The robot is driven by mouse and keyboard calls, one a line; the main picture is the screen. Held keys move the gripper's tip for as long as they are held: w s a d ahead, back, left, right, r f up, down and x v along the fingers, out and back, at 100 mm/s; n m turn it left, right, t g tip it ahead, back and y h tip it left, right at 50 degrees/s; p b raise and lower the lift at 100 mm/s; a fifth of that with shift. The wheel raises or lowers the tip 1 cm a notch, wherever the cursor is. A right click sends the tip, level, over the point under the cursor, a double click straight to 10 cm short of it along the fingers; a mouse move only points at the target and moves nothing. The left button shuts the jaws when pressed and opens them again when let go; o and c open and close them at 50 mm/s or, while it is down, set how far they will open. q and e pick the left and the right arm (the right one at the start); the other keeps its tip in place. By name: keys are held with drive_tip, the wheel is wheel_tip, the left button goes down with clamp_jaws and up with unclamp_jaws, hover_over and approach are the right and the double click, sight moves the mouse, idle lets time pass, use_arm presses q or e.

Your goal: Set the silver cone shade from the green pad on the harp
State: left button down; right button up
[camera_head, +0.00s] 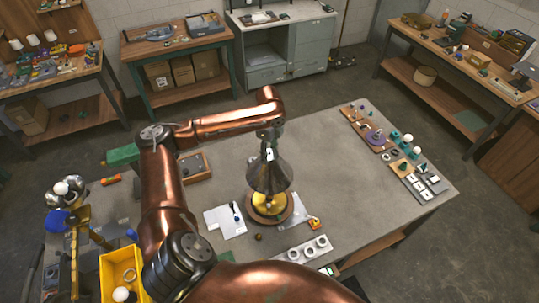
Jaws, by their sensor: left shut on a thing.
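The silver cone shade (268,177) is upright with its narrow end up, in the middle of the table. My left gripper (269,153) is shut on its top from above. The shade is directly above a brass lamp base (267,204) on a round wooden disc (254,216). The harp is not visible; the shade hides whatever is under it. I cannot tell whether the shade rests on the harp or hangs just above it. My right gripper is not in view.
White paper with a pen (226,221) lies left of the lamp, and a small wooden tray (194,168) behind it. A grey holder with white rings (303,253) is in front. Small parts on boards (370,131) line the right edge.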

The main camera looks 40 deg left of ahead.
use_arm(q)
drive_tip(key=c, duration=0.9)
unclamp_jaws()
wheel_tip(320, 180, up, 12)
drive_tip(key=shift+f, duration=0.1)
